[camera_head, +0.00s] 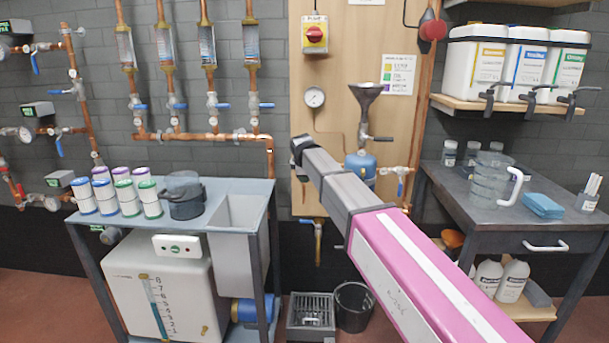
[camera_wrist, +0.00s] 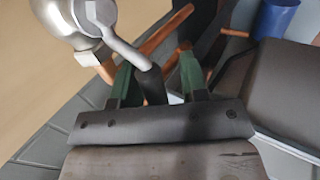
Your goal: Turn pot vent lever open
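The blue pot (camera_head: 360,162) is on the wooden board, with a dark funnel (camera_head: 367,95) above it and a small grey lever (camera_head: 381,139) between them. In the wrist view, a lever (camera_wrist: 152,82) with a silver shank and dark grip runs from a rounded silver fitting (camera_wrist: 72,18). My gripper (camera_wrist: 156,60) has its two green fingers apart, one on each side of the dark grip. A gap shows at the right finger; contact on the left is unclear. In the head view my arm hides the fingertips and this lever, so I cannot match it to a fitting there.
A copper pipe (camera_wrist: 166,30) passes close by the fingers. In the head view, a pressure gauge (camera_head: 315,97) and a red-yellow switch (camera_head: 315,34) are on the board. A sink bench (camera_head: 240,215) stands left, a dark table (camera_head: 480,212) right, and a black bucket (camera_head: 354,306) below.

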